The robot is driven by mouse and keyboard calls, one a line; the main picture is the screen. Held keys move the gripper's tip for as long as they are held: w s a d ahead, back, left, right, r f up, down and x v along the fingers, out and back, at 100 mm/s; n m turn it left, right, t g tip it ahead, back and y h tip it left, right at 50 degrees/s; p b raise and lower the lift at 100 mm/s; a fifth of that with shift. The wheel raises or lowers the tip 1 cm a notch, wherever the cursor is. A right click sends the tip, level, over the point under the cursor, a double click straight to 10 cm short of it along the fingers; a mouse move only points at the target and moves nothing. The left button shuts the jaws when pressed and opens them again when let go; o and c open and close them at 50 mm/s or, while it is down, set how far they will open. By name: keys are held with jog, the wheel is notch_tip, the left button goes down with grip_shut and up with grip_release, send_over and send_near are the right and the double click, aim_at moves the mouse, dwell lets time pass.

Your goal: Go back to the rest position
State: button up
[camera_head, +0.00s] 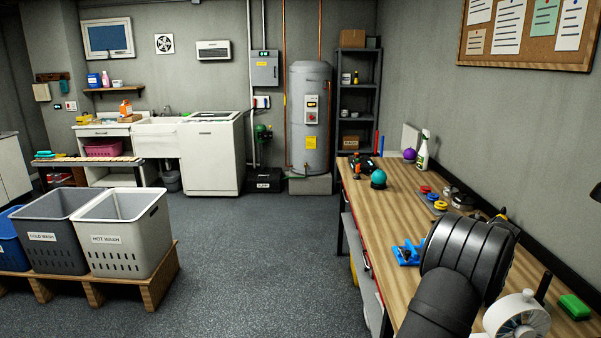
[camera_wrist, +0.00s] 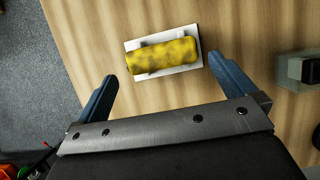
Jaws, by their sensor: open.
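In the wrist view my gripper (camera_wrist: 162,68) is open, with its two blue fingers spread wide and nothing held between them. A mottled yellow roller (camera_wrist: 162,57) lies on a white cradle (camera_wrist: 190,27) on the wooden bench top (camera_wrist: 85,30). It sits just beyond and between the fingertips in the picture, apart from both fingers. In the head view my black arm reaches over the bench at the lower right and hides part of it. I cannot make out the roller there.
The bench (camera_head: 392,205) holds a blue item (camera_head: 407,252), a teal ball (camera_head: 378,179), colored discs (camera_head: 433,195), a spray bottle (camera_head: 422,152), a white fan (camera_head: 516,317) and a green block (camera_head: 574,307). A dark block (camera_wrist: 298,70) stands right of the roller. Laundry bins (camera_head: 125,235) stand left; mid-floor is clear.

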jog(key=x, duration=0.5)
jog(key=shift+f, duration=0.3)
notch_tip(320, 180, up, 9)
jog(key=shift+w+r, duration=0.15)
jog(key=shift+r, duration=0.05)
jog(key=shift+a+r, duration=0.15)
jog(key=shift+r, duration=0.15)
jog(key=shift+w+a+f+n+y, duration=0.15)
jog(key=shift+a+n, duration=0.2)
jog(key=shift+a, duration=0.1)
jog(key=shift+w+a+f+n+y, duration=0.15)
jog(key=shift+a+n, duration=0.2)
jog(key=shift+a, duration=0.05)
